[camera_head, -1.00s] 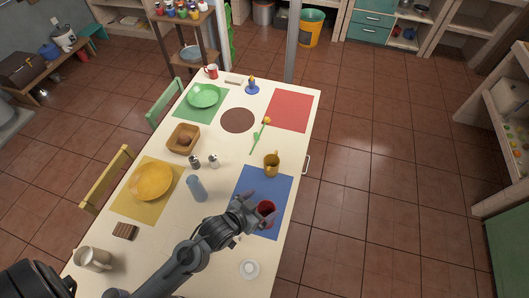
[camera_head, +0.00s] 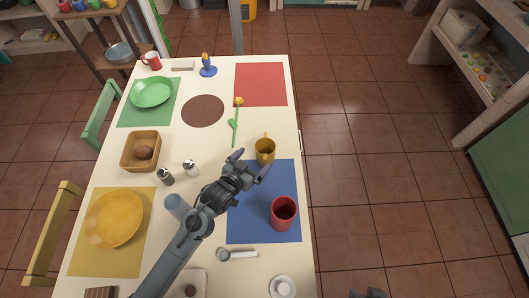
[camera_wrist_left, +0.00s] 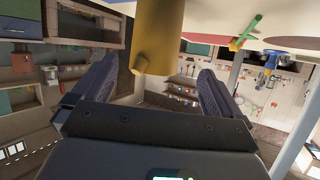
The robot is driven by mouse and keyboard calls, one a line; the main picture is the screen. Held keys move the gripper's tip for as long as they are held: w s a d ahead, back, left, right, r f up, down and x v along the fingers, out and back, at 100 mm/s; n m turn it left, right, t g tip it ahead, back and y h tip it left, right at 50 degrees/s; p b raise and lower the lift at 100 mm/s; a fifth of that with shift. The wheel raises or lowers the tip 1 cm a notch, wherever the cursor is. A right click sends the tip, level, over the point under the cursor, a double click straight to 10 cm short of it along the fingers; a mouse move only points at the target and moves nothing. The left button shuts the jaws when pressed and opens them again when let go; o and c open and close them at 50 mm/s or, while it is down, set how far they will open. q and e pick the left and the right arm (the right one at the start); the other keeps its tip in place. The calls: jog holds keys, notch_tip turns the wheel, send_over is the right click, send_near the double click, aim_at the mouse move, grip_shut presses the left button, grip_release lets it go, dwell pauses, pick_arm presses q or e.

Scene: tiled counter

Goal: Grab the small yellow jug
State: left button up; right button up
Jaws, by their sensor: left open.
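The small yellow jug (camera_head: 264,152) stands upright on the white table, at the top edge of the blue mat (camera_head: 262,205). My left gripper (camera_head: 250,164) is open and empty just in front and left of the jug, its fingers pointing toward it. In the left wrist view the jug (camera_wrist_left: 158,32) appears ahead, between the open fingers of the left gripper (camera_wrist_left: 156,72), and no contact shows. A dark piece, probably my right gripper (camera_head: 368,293), barely enters at the bottom edge; its jaws cannot be made out.
A red cup (camera_head: 284,211) stands on the blue mat, right of my left arm. Salt and pepper shakers (camera_head: 190,168) and a blue-grey cylinder (camera_head: 175,205) stand close left of the arm. The table's right edge is near the jug.

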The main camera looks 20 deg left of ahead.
aim_at(270, 144)
pick_arm(q)
jog(key=shift+d+b+x, duration=0.15)
jog(key=shift+b+x, duration=0.1)
jog(key=shift+x, duration=1.75)
jog(key=shift+d+b+x, duration=0.1)
jog(key=shift+b+x, duration=0.1)
jog(key=shift+x, duration=1.75)
jog(key=shift+r, duration=0.2)
jog(key=c, duration=1.1)
jog(key=shift+o, duration=0.2)
jog(key=shift+r, duration=0.15)
